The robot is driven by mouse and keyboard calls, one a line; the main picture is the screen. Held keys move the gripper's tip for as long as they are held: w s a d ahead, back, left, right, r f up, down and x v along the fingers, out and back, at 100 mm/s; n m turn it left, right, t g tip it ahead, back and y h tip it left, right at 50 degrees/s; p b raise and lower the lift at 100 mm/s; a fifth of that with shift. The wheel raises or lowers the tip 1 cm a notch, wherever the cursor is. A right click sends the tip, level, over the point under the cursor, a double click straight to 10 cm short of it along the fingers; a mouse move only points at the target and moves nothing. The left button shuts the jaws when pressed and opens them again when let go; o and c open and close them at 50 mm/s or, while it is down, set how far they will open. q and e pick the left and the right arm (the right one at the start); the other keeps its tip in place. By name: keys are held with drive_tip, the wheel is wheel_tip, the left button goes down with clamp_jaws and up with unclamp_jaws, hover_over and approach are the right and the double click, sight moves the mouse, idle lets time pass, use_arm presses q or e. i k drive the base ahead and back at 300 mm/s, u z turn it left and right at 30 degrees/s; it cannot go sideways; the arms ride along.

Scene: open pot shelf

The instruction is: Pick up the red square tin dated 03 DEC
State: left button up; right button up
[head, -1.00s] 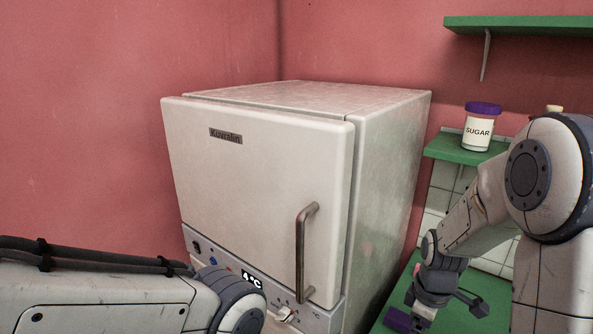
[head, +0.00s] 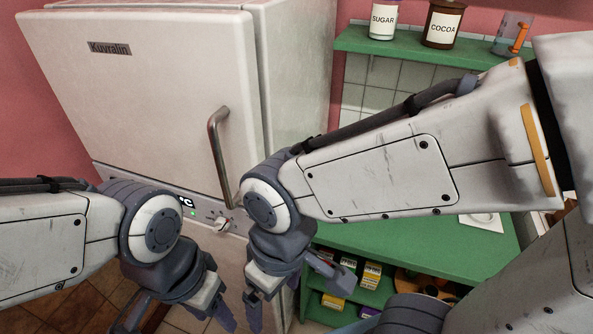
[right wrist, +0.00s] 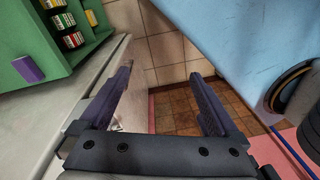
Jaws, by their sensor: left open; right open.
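I cannot make out a red square tin dated 03 DEC. Small labelled tins (head: 372,274) sit in the green shelf unit at the lower right of the head view, too small to read. Several also show in the right wrist view (right wrist: 73,40), some with red and white, dates unreadable. My right gripper (head: 274,303) is low in front of the white fridge, its empty open fingers (right wrist: 161,74) pointing at bare floor and wall tiles in the right wrist view. My left gripper (head: 178,320) is open at the bottom left, partly cut off.
The fridge (head: 150,110) has its door shut, with a vertical handle (head: 219,155). Sugar (head: 383,19) and cocoa (head: 442,24) jars stand on the upper green shelf (head: 420,52). A purple block (right wrist: 27,69) sits on the green unit (right wrist: 55,62).

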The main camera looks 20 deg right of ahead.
sight(330, 254)
drive_tip(key=z, duration=0.45)
drive_tip(key=k, duration=1.2)
drive_tip(key=z, duration=0.7)
drive_tip(key=i, duration=0.5)
drive_tip(key=u, duration=0.4)
